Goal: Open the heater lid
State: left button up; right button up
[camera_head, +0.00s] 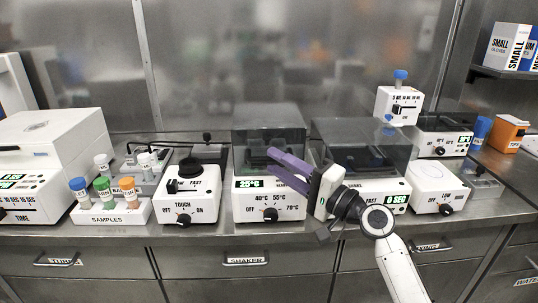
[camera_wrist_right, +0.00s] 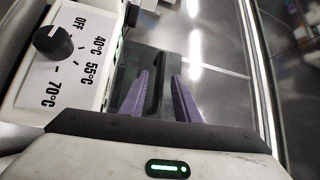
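The heater (camera_head: 250,208) is a white box with a green 25°C display and a temperature dial. Its dark see-through lid (camera_head: 268,118) looks closed. My right gripper (camera_head: 271,161) reaches in from the right, its purple fingers in front of the lid. In the right wrist view, the fingers (camera_wrist_right: 170,78) are apart, with a dark bar-like handle (camera_wrist_right: 156,85) between them. I cannot tell whether either finger touches it. The heater's dial panel (camera_wrist_right: 72,65) is at the left of that view. My left gripper is not in view.
A shaker with a dark lid (camera_head: 370,135) stands right of the heater, behind my right arm. A white device with a black top (camera_head: 191,205) stands to its left. A samples rack (camera_head: 110,212) with capped tubes is further left. The counter's front edge is narrow.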

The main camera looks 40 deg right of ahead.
aim_at(269, 158)
jog(key=shift+x, duration=1.65)
jog(key=shift+f, duration=0.1)
jog(key=shift+c, duration=0.2)
grip_shut()
